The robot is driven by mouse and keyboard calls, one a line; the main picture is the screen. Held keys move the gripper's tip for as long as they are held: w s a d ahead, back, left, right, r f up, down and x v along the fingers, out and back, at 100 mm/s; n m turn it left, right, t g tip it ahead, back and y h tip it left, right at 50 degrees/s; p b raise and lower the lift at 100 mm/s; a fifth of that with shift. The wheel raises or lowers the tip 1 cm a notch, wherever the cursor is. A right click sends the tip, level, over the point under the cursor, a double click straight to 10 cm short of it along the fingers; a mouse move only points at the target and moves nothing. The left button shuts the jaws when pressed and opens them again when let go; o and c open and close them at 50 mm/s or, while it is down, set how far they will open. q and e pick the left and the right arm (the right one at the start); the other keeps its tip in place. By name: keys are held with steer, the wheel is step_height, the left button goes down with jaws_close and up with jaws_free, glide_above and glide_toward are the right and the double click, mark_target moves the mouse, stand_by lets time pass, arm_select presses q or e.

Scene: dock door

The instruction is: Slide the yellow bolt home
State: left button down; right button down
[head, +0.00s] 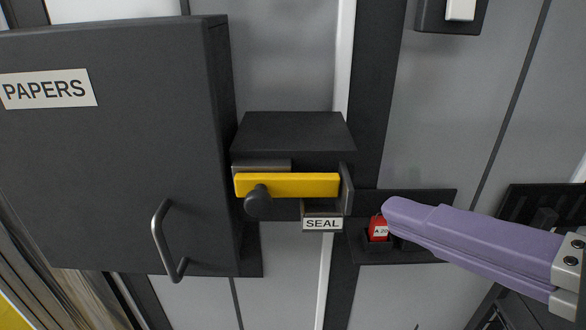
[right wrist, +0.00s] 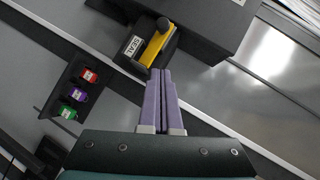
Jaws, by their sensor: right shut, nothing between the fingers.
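The yellow bolt (head: 287,185) lies level under a dark housing (head: 293,132), with a round black knob (head: 258,203) near its left end. Its right end reaches close to a dark upright plate (head: 347,188); I cannot tell whether it enters it. In the right wrist view the yellow bolt (right wrist: 154,48) shows beyond the fingertips, its knob (right wrist: 163,24) at the far end. My right gripper (head: 390,207) is shut and empty, to the right of and below the bolt. Its closed purple fingers (right wrist: 161,73) point toward the bolt, apart from the knob. My left gripper is out of view.
A SEAL label (head: 322,224) hangs below the bolt's right part. A dark rack holds a red tag (head: 378,229); the wrist view also shows purple (right wrist: 78,95) and green (right wrist: 68,112) tags. A dark PAPERS box (head: 120,150) with a handle (head: 165,240) stands left.

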glide_toward(267, 191)
steer(key=w+d, duration=0.1)
steer(key=w, duration=0.2)
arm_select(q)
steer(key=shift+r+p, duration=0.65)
arm_select(e)
steer(key=shift+s+a+f, duration=0.1)
steer(key=shift+a+f, duration=0.15)
steer(key=shift+a, duration=0.55)
steer(key=shift+a+f, duration=0.3)
steer(key=shift+a, duration=0.55)
